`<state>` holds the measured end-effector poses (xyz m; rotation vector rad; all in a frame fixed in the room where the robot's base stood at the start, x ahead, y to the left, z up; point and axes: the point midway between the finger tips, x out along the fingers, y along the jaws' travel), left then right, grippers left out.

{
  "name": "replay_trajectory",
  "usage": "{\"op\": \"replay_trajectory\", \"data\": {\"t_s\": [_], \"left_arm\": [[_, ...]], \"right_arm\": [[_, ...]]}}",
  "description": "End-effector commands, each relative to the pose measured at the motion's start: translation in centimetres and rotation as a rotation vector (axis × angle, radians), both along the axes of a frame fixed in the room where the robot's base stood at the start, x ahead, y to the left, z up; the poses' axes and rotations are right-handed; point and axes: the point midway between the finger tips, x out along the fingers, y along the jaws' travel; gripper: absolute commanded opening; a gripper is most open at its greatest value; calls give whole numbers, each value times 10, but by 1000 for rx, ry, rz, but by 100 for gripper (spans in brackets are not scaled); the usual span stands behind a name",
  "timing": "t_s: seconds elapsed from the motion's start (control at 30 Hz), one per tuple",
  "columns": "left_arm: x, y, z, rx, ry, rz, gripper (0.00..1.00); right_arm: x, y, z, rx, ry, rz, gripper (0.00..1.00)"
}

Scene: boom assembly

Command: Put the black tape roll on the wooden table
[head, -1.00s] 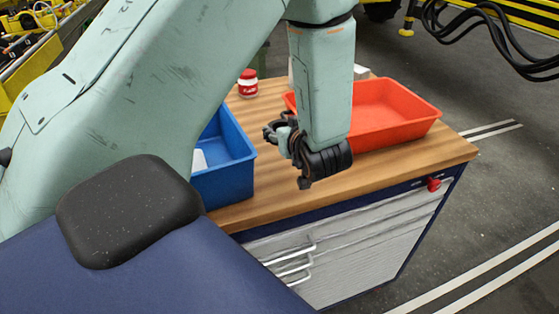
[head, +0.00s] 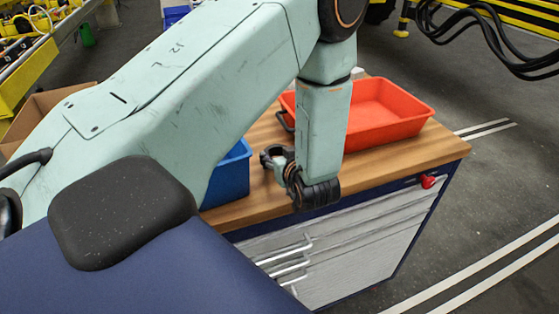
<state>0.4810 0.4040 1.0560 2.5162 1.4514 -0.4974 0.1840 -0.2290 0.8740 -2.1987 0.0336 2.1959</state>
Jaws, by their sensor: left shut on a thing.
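My left gripper (head: 273,158) hangs from the vertical pale green forearm, over the front part of the wooden table (head: 398,157), between the blue bin and the red bin. It is shut on a small dark thing, which seems to be the black tape roll. Its outline blends with the dark fingers and wrist, so I cannot make out its shape. I cannot tell whether it touches the tabletop. My right gripper is not in view.
A red bin (head: 400,128) stands on the table's back right. A blue bin (head: 230,178) stands at the left, mostly behind my arm. The table's front right is bare. Below are grey drawers (head: 365,245) with white handles and a red knob (head: 428,181).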

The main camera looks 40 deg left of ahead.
Motion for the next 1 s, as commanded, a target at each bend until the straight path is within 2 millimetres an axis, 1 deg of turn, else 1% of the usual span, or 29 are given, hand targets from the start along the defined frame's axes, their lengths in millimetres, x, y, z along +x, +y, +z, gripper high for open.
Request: {"op": "replay_trajectory", "data": {"t_s": [0.03, 0.17, 0.47, 0.67, 0.7, 0.93, 1.0], "left_arm": [[0, 0, -9, 1, 2, 0, 25], [0, 0, -16, 0, 0, 1, 25], [0, 0, -18, 0, -1, 0, 25], [0, 0, -24, 1, -1, 0, 25], [0, 0, -23, 0, 0, 0, 61], [0, 0, -23, -1, 1, 0, 81], [0, 0, -23, -1, 1, 0, 81]], "right_arm": [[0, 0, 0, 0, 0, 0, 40], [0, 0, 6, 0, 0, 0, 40], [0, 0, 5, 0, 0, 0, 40], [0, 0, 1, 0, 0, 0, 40], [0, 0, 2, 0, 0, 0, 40], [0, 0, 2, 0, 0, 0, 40], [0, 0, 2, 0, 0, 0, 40]]}}
